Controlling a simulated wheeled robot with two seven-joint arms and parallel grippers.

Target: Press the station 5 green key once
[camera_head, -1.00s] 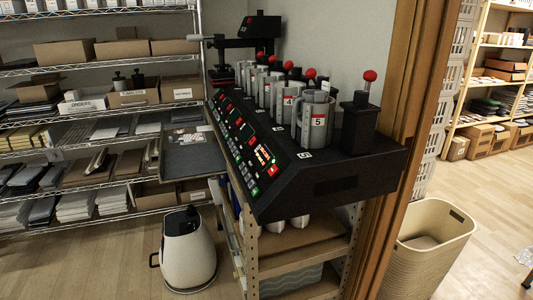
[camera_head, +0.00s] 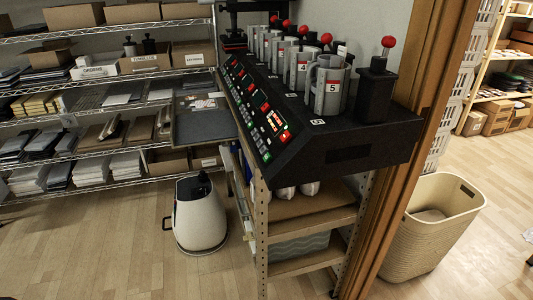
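The black mug press (camera_head: 340,148) stands on a shelf rack at the centre right, with a row of mugs along its top. The station 5 mug (camera_head: 320,97) is grey with a label reading 5 and sits at the near end. Below it on the sloped front is a lit red display (camera_head: 274,121). The station 5 green key (camera_head: 266,157) is a small green spot at the lower near end of that panel, beside a red key (camera_head: 285,136). Neither of my grippers is in view, and nothing touches the keys.
A white bin-like canister (camera_head: 199,222) stands on the floor left of the rack (camera_head: 262,230). A wooden door post (camera_head: 420,130) rises right of the press, with a beige basket (camera_head: 430,235) beyond it. Wire shelves (camera_head: 100,150) line the left. The front floor is clear.

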